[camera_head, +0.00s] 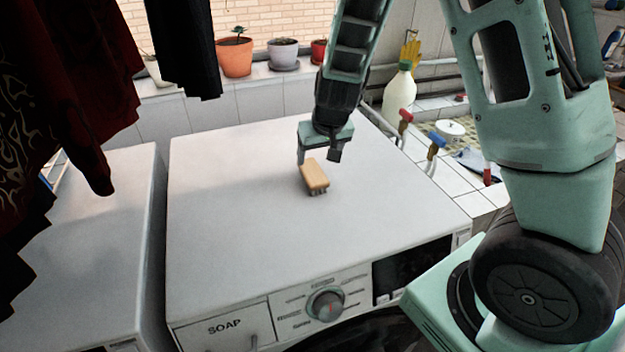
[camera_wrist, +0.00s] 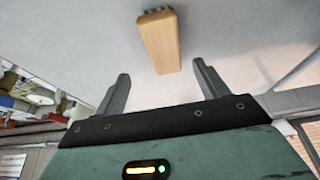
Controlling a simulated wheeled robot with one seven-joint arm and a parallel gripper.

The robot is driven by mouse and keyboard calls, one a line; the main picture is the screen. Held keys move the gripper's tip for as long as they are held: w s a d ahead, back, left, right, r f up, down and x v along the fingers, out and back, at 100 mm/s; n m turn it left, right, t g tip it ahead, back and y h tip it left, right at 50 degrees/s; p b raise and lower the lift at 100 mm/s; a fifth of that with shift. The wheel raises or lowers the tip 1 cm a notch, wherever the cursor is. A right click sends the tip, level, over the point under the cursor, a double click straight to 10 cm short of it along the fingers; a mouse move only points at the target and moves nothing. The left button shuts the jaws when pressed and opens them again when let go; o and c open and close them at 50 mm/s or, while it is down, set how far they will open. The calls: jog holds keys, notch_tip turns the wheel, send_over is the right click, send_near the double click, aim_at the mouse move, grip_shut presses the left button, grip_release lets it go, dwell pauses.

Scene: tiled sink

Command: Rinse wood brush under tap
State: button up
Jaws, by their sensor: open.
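The wood brush (camera_head: 315,176) has a light wooden back and dark bristles facing down. It lies on top of the white washing machine (camera_head: 240,210). My gripper (camera_head: 320,160) is above and just behind the brush, pointing down. In the wrist view the brush (camera_wrist: 161,42) shows ahead of the two fingers of my gripper (camera_wrist: 162,85), roughly centred between their lines. The fingers are spread apart with nothing between them. The near end of the brush is close to the fingertips, with no clear contact. No running tap can be made out.
Dark clothes (camera_head: 65,100) hang at the left, in front of a second white machine (camera_head: 95,240). Potted plants (camera_head: 234,57) line the back ledge. A bottle (camera_head: 398,88) and red and blue valve handles (camera_head: 437,139) stand at the right. The machine top around the brush is clear.

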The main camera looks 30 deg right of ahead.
aim_at(313, 170)
jog(key=shift+x, duration=1.2)
jog(key=shift+a+p+x, duration=0.2)
jog(key=shift+p+x, duration=0.05)
jog(key=shift+x, duration=1.15)
jog(key=shift+a+p+x, duration=0.2)
jog(key=shift+x, duration=1.15)
jog(key=shift+f, duration=0.35)
jog(key=shift+c, duration=0.3)
jog(key=c, duration=1.1)
jog(key=shift+r, duration=0.15)
jog(key=shift+c, duration=0.2)
notch_tip(313, 170, up, 9)
jog(key=shift+r+p, duration=0.2)
jog(key=shift+p, duration=0.1)
jog(key=shift+r, duration=0.45)
